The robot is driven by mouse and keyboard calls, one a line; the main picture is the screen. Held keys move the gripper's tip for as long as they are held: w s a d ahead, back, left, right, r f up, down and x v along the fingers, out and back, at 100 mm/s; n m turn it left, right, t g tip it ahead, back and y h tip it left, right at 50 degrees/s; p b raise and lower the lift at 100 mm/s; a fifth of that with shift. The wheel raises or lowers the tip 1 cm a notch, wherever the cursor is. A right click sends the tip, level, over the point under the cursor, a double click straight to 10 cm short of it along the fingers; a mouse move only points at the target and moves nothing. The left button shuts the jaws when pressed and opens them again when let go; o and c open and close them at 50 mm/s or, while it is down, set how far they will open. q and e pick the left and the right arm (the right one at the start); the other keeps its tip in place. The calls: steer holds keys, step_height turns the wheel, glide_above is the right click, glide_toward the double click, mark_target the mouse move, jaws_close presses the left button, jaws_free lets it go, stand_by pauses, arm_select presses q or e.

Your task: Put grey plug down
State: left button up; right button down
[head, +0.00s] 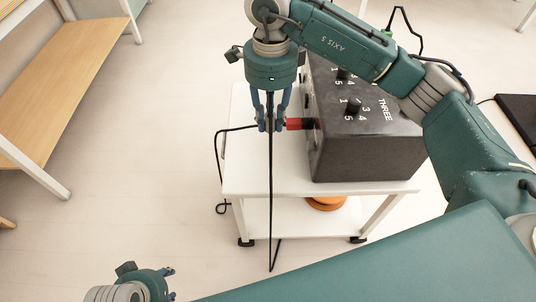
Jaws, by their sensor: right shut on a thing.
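My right gripper (270,124) points down over the left part of a white cart. It is shut on the grey plug (270,112), which is mostly hidden between the fingers. A black cable (271,205) hangs from it past the cart's front edge. A red plug (295,124) sits at the left side of a black box (365,150), just right of the fingers; I cannot tell if they touch it. My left gripper (171,283) is low at the bottom left, empty, with its fingertips apart.
The black box with dials and the word THREE fills the right of the white cart's top (250,180). Another black cable (217,160) loops off the left edge. An orange object (325,203) is on the lower shelf. A wooden-topped bench (75,75) stands left. Floor between is clear.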

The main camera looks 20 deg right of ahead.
step_height(320, 180, down, 8)
steer(key=shift+f+b, duration=0.25)
steer(key=shift+b, duration=0.25)
steer(key=shift+f+b, duration=0.3)
steer(key=shift+f, duration=1.6)
arm_select(q)
steer(key=v, duration=0.3)
steer(key=shift+s+a+r, duration=0.1)
steer(key=shift+r, duration=0.2)
steer(key=shift+f, duration=0.1)
arm_select(e)
steer(key=shift+f, duration=0.2)
steer(key=c, duration=1.5)
jaws_free()
steer(key=shift+o, duration=0.2)
steer(key=shift+r, duration=0.15)
